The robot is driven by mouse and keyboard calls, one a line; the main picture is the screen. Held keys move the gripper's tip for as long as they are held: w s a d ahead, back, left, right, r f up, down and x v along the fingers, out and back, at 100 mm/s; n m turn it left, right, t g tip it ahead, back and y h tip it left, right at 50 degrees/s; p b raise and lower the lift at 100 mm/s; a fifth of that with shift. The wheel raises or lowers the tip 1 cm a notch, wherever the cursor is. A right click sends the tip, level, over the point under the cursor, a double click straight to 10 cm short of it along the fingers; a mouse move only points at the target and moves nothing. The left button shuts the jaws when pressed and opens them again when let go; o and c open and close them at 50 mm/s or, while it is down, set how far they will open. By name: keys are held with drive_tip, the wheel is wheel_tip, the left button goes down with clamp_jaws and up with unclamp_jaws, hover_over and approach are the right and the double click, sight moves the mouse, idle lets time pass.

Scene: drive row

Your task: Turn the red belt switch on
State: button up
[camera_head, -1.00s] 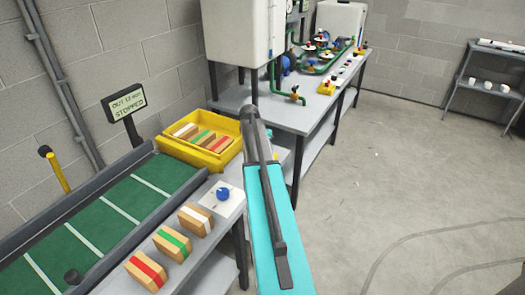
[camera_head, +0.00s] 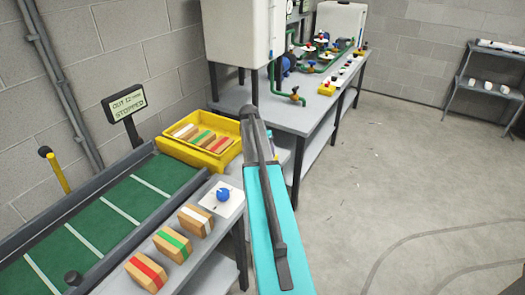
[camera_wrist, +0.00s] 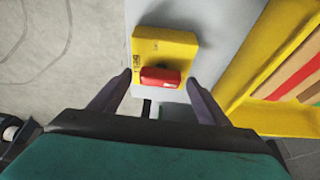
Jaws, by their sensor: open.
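The red belt switch (camera_wrist: 160,77) shows in the wrist view as a red handle on a yellow box (camera_wrist: 165,48). The handle lies roughly crosswise in the picture. My gripper (camera_wrist: 159,84) is open, with one dark finger on each side of the red handle. Gaps show between the fingers and the handle; whether either touches is not clear. In the head view my arm hides the switch and most of the gripper. A sign (camera_head: 124,103) by the belt reads "STOPPED".
The green belt (camera_head: 100,225) runs at the left. A yellow tray (camera_head: 169,148) of striped blocks stands at its end and also shows at the right of the wrist view (camera_wrist: 250,75). Several striped blocks and a blue knob (camera_head: 223,194) are on the near bench. Floor at right is open.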

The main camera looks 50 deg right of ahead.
drive_tip(key=b+v, duration=0.2)
drive_tip(key=v, duration=1.1)
drive_tip(key=shift+r, duration=0.25)
drive_tip(key=shift+a, duration=0.1)
idle(0.3)
